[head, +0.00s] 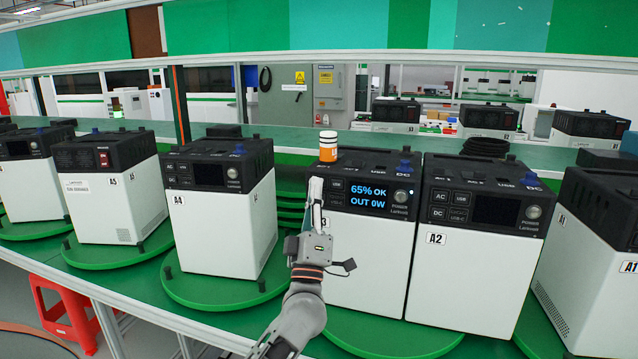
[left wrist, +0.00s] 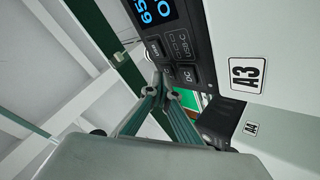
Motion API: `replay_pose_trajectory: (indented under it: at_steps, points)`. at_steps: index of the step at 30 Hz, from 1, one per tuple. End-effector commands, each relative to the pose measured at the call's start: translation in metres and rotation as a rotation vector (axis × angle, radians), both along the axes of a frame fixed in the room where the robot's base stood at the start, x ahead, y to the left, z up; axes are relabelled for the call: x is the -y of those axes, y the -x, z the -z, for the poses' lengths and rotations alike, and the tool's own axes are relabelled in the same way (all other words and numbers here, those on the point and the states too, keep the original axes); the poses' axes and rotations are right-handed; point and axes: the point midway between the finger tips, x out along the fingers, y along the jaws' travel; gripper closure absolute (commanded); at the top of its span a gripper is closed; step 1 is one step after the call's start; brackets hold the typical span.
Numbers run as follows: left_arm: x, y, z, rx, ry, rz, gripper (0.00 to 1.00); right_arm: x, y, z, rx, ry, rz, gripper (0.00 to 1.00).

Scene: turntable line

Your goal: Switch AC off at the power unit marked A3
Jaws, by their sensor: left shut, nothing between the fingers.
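The power unit marked A3 (head: 365,255) is a white box with a black top panel. Its lit display (head: 367,195) reads "65% OK" and "OUT 0W". My left gripper (head: 316,190) is upright at the panel's left side, covering its buttons and part of the A3 label. In the left wrist view, its closed fingertips (left wrist: 164,88) are at the AC button (left wrist: 168,73), which they partly hide. The DC button (left wrist: 190,75) and the A3 label (left wrist: 244,74) show beside them. I cannot tell whether the fingertips touch the button. My right gripper is not in view.
An orange-and-white jar (head: 328,146) stands on top of A3. Unit A2 (head: 470,265) stands close to its right, unit A4 (head: 222,225) to its left, both with dark displays. Units stand on round green turntables (head: 205,292). A red stool (head: 66,318) is at lower left.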

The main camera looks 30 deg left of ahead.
Motion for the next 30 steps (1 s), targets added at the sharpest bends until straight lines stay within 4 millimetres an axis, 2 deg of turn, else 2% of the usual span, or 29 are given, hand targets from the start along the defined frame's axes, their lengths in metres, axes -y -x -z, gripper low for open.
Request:
replay_pose_trajectory:
  at_steps: [10, 21, 30]
  points:
    - [0.000, 0.001, 0.000, -0.001, -0.001, 0.000, 1.00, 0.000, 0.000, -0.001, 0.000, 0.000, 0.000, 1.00]
    - [0.004, 0.014, 0.000, -0.001, -0.001, 0.000, 1.00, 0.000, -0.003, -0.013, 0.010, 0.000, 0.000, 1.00]
    - [0.004, 0.015, 0.001, -0.001, -0.001, 0.000, 1.00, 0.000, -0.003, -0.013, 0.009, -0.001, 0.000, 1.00]
